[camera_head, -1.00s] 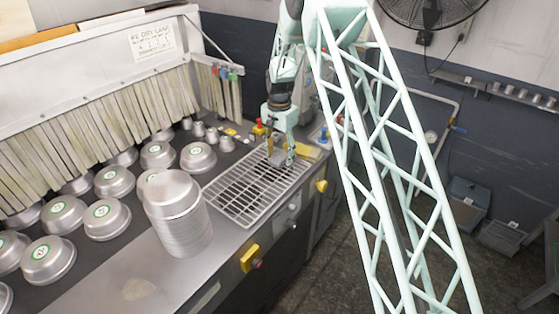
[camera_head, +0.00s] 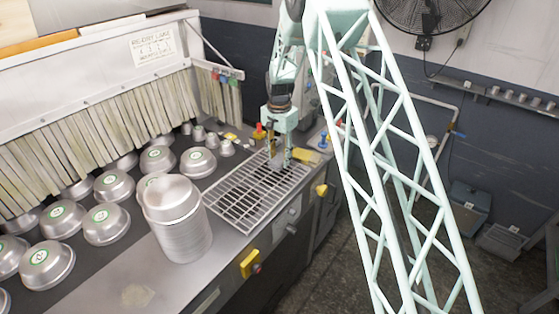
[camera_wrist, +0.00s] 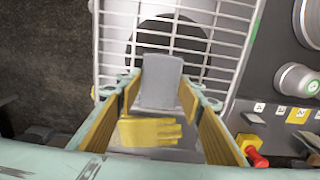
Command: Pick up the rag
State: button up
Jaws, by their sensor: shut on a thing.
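The rag, a small grey rectangular piece (camera_wrist: 161,82), is between the fingertips of my gripper (camera_wrist: 160,92) in the wrist view. Both fingers, with yellow-brown inner pads, meet its sides, and the gripper is shut on it. In the head view my gripper (camera_head: 279,160) points down over the far end of the metal wire rack (camera_head: 240,203). The rag shows there as a small grey patch (camera_head: 276,159) between the fingers. I cannot tell whether it still touches the rack.
A yellow glove (camera_wrist: 150,131) lies just beside the rack, near the fingers. A tall stack of metal pans (camera_head: 178,222) stands at the rack's near left. Several upturned pans (camera_head: 107,223) cover the dark belt. Small knobs and a red button (camera_wrist: 257,158) are close by.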

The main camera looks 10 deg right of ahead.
jog(key=shift+r, duration=1.2)
jog(key=s, duration=0.5)
jog(key=s+r+b, duration=0.1)
jog(key=s, duration=0.4)
jog(key=s+b, duration=0.1)
jog(key=s, duration=0.5)
jog(key=shift+r, duration=0.2)
jog(key=shift+o, duration=0.6)
jog(key=shift+w+a, duration=0.1)
